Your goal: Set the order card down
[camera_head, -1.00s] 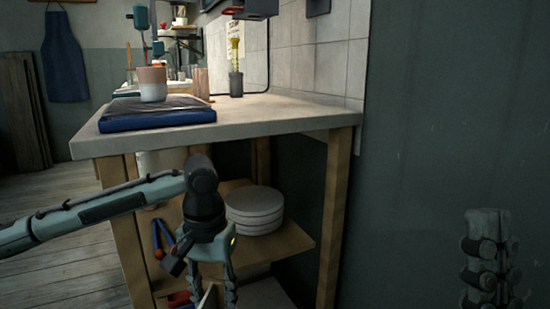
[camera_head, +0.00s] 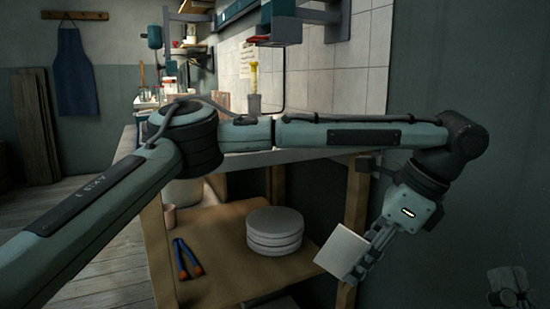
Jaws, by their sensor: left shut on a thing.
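The order card (camera_head: 341,251) is a plain pale rectangle, held tilted in the air in front of the right end of the workbench. My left gripper (camera_head: 366,256) is shut on its right edge. My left arm comes in from the left and crosses in front of the bench top, with the gripper hanging down at its right end. A dark, dim part at the bottom right corner looks like my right gripper (camera_head: 509,288); its fingers are too unclear to read.
The workbench (camera_head: 322,153) is mostly hidden behind my arm. Its lower shelf (camera_head: 220,237) bears a stack of round white slabs (camera_head: 274,231) and blue-handled pliers (camera_head: 186,259). A wooden leg (camera_head: 356,205) stands close behind the card. A bare dark wall is at right.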

